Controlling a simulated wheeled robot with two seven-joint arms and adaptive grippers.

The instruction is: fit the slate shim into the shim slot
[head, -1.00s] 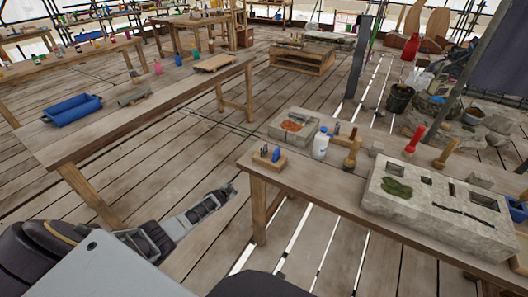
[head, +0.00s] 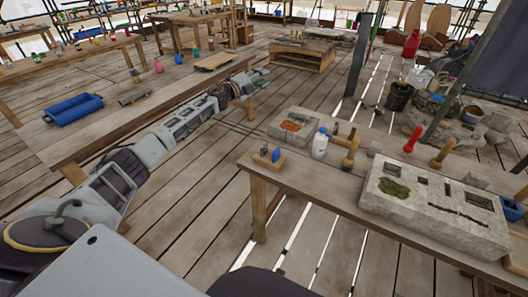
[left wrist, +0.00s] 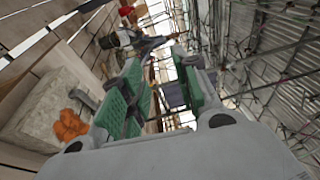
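A pale stone block (head: 410,222) on the near right table has several dark recesses in its top and a green mossy patch. One recess is a narrow slot (head: 451,189), but I cannot tell for sure that it is the shim slot. I cannot pick out the slate shim with certainty. My left gripper (head: 256,78) is far out past the left table's edge, away from the slotted block, and small in the head view. In the left wrist view its green-padded fingers (left wrist: 157,72) are apart, with nothing seen between them. My right gripper is out of view.
A second stone block (head: 278,130) with orange material stands at the right table's far end, near a white bottle (head: 320,145) and wooden-handled tools. A blue tray (head: 72,109) lies on the left table (head: 85,137). Plank floor is open between the tables.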

